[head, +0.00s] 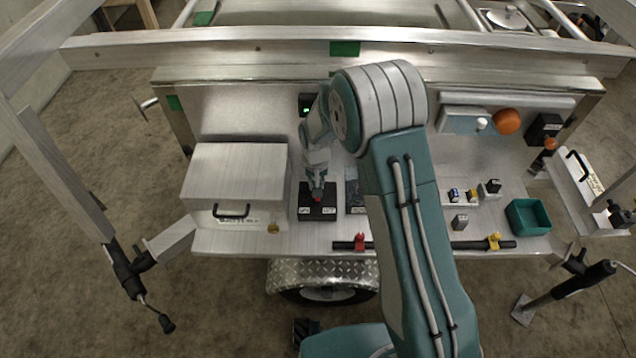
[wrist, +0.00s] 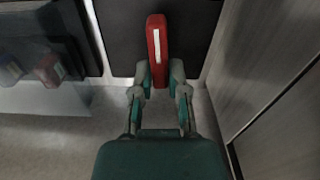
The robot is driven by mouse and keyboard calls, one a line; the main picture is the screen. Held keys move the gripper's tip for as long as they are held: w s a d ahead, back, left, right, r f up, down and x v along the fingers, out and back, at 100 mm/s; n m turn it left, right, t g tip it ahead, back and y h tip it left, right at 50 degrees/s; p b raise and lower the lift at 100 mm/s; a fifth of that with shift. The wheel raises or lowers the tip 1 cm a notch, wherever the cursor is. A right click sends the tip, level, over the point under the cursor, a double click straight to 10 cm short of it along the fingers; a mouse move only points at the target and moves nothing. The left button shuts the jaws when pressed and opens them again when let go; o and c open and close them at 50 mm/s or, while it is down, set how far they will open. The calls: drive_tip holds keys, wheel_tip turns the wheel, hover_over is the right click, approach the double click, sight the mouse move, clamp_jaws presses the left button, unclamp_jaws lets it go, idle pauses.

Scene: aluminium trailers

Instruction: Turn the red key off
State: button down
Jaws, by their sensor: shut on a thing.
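The red key (wrist: 157,40) is a long red handle with a white stripe, on a black box. In the wrist view it points straight up and down in the picture. My gripper (wrist: 160,80) has its two fingers closed on either side of the key's near end. In the head view, my gripper (head: 318,188) reaches down onto the black box (head: 317,212), and only a little of the red key shows at its tip. White label patches are on the box's front, too small to read.
A metal case (head: 236,178) with a black handle stands close to the left. A pipe with a red valve (head: 360,242) and a yellow valve (head: 494,241) runs along the front edge. A green bin (head: 528,217) and small switches sit to the right.

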drive_tip(key=n, duration=0.4)
drive_tip(key=shift+s+a+n, duration=0.1)
drive_tip(key=shift+a+n, duration=0.2)
drive_tip(key=shift+a, duration=0.05)
drive_tip(key=shift+s+a+n, duration=0.15)
drive_tip(key=shift+n, duration=1.45)
drive_tip(key=c, duration=0.6)
unclamp_jaws()
drive_tip(key=shift+f, duration=0.1)
drive_tip(key=shift+c, duration=0.2)
wheel_tip(320, 180, up, 12)
drive_tip(key=shift+a, duration=0.1)
